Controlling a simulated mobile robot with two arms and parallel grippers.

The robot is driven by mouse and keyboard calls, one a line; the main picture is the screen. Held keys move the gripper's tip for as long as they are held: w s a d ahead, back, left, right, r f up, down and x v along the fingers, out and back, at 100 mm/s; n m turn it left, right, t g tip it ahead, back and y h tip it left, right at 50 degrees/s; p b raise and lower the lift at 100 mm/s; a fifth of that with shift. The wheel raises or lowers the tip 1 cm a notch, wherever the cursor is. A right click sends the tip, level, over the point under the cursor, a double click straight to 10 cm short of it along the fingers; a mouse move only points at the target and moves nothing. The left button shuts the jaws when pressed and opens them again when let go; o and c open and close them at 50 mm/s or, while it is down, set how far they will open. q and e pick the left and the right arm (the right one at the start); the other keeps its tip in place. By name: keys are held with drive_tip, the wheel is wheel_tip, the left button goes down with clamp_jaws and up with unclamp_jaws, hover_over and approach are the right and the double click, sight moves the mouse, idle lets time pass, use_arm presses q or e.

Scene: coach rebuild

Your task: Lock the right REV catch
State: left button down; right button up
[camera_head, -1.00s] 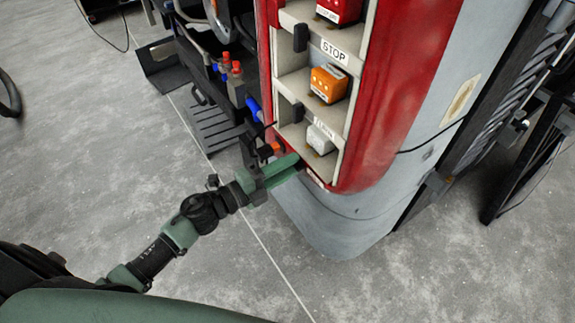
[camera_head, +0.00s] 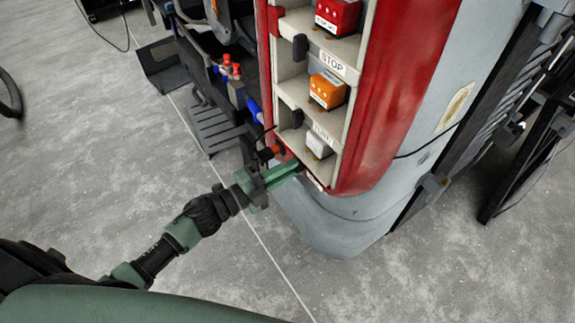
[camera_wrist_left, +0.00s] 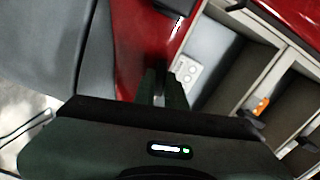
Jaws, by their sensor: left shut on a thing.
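My left gripper (camera_head: 292,166) is at the lower left corner of the red and cream lamp panel (camera_head: 378,130). Its fingers are shut on a small part there, taken to be the right REV catch, which they mostly hide. In the left wrist view the fingers (camera_wrist_left: 161,86) point at the red panel edge, with a sliver of something pale between them. The lowest label (camera_head: 314,181) is too small and oblique to read. My right gripper is not in view.
Above are bays with a white lamp (camera_head: 319,144), an orange lamp (camera_head: 327,89) and a red lamp (camera_head: 337,15). A STOP label (camera_head: 332,63) and dark catches (camera_head: 300,47) sit beside them. Black steps (camera_head: 214,128) and blue and red fittings stand left. The grey floor in front is clear.

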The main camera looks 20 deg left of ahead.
use_arm(q)
drive_tip(key=n+p, duration=0.6)
drive_tip(key=n, duration=0.8)
drive_tip(key=shift+n+p, duration=0.3)
drive_tip(key=shift+p, duration=0.05)
drive_tip(key=shift+f, duration=0.1)
idle(0.3)
drive_tip(key=c, duration=1.5)
unclamp_jaws()
drive_tip(key=shift+o, duration=0.2)
drive_tip(key=shift+s, duration=0.1)
drive_tip(key=b+v, duration=0.1)
drive_tip(key=v, duration=0.6)
drive_tip(key=shift+s+a, duration=0.25)
